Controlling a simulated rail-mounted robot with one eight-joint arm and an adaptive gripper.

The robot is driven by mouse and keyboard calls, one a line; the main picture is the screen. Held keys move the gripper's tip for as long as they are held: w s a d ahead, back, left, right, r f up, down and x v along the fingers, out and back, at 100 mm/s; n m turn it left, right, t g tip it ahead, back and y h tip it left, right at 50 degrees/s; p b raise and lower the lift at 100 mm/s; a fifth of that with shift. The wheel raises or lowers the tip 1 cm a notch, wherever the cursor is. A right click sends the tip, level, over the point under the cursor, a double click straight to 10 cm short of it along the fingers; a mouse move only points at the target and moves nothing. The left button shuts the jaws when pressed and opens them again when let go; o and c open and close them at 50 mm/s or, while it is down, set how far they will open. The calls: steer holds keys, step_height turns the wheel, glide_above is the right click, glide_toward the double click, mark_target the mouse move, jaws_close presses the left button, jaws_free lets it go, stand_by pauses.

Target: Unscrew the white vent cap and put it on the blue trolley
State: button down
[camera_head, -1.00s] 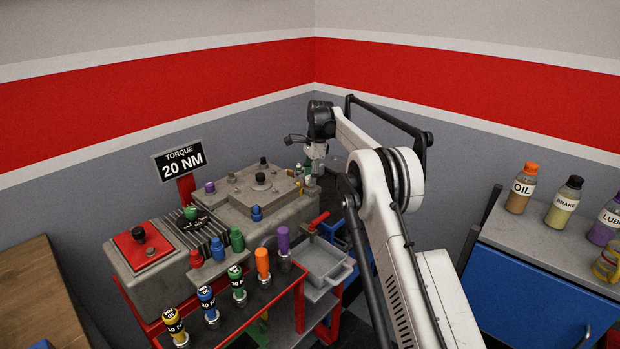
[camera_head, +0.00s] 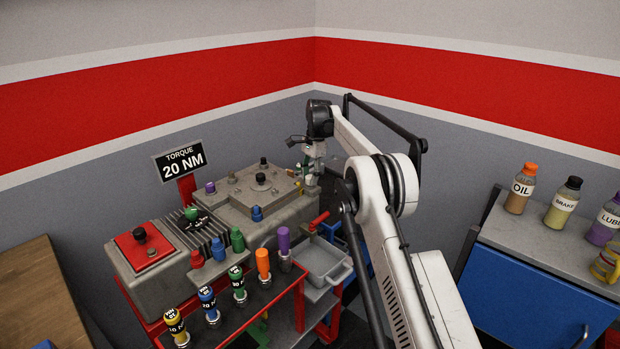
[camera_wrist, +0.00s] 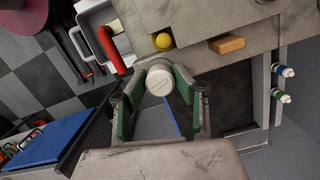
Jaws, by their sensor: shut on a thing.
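The white vent cap (camera_wrist: 160,80) is between the green-padded fingers of my gripper (camera_wrist: 157,76) in the wrist view, its slotted face towards the camera. My gripper is shut on it. In the head view my gripper (camera_head: 312,172) is at the right end of the grey engine block (camera_head: 283,215), and the cap cannot be made out clearly there. I cannot tell whether the cap is still seated or free. A blue surface, likely the blue trolley (camera_wrist: 52,142), shows at the lower left of the wrist view; in the head view it is mostly hidden behind my arm.
A grey tray (camera_head: 322,262) and a red handle (camera_head: 318,221) are near the block. A red cart (camera_head: 255,310) with several coloured torque tools stands in front. Bottles stand on a cabinet (camera_head: 560,250) at right.

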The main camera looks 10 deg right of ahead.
mark_target(310, 176)
steer(key=shift+r+p, duration=0.55)
steer(key=shift+r, duration=0.6)
steer(key=shift+r+p, duration=1.15)
steer(key=shift+r, duration=0.85)
